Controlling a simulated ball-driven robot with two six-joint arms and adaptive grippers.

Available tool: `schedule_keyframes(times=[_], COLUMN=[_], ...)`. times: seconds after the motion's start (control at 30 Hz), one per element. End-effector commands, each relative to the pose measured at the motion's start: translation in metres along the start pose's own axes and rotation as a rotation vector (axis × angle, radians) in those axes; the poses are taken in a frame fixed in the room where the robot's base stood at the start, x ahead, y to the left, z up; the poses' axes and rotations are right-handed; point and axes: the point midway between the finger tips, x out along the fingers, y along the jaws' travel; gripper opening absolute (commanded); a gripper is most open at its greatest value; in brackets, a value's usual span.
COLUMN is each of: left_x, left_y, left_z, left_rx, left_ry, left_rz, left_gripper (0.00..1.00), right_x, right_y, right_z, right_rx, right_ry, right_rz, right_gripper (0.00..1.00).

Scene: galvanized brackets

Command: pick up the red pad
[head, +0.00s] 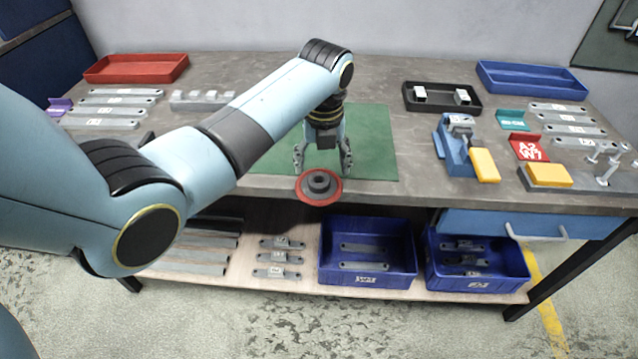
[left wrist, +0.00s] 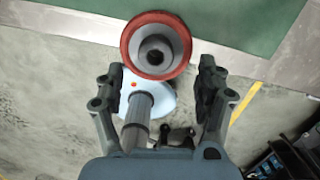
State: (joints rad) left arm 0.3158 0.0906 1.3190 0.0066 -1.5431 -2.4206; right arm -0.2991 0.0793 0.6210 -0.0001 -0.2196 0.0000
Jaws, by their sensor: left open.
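The red pad (head: 318,187) is a round disc with a red rim and a raised grey hub. It lies at the front edge of the table, on the near side of the green mat, and seems to overhang the edge. It also shows at the top of the left wrist view (left wrist: 155,45), just beyond the fingers. My left gripper (head: 322,158) points down over the front of the mat, right behind the pad, fingers spread. In the left wrist view my left gripper (left wrist: 161,80) is open and empty. My right gripper is not in view.
The green mat (head: 375,150) is otherwise clear. A blue fixture with a yellow block (head: 484,165), a red sign (head: 527,147) and several brackets stand to the right. A red tray (head: 137,68) is at the back left. Blue bins (head: 367,280) stand on the lower shelf.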

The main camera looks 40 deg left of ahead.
Motion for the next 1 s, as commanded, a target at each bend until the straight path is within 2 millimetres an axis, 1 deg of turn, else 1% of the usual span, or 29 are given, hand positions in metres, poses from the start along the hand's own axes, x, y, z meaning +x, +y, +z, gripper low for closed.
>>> schedule_keyframes(times=[0.17,0.2,0.3,0.4,0.57,0.67,1.0], left_x=[0.027,0.034,0.044,0.048,0.048,0.047,0.047], left_y=[0.006,0.005,0.005,0.005,0.005,0.005,0.005], left_z=[-0.002,-0.002,-0.002,-0.002,-0.002,-0.002,-0.002], left_rx=[-0.001,-0.001,-0.001,-0.001,-0.001,-0.001,-0.001], left_ry=[0.003,0.002,0.001,0.001,0.0,0.001,0.001], left_rz=[0.003,0.002,0.001,0.001,0.001,0.001,0.001], left_gripper=[0.72,0.72,0.72,0.72,0.72,0.6,0.16], right_x=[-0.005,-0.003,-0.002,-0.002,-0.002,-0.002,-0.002], right_y=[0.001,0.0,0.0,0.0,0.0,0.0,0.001], right_z=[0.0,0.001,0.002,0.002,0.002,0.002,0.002], right_rx=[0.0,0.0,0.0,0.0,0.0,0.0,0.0], right_ry=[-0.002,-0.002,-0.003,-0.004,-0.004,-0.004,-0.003], right_rz=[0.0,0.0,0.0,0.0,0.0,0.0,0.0], right_gripper=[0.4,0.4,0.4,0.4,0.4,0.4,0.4])
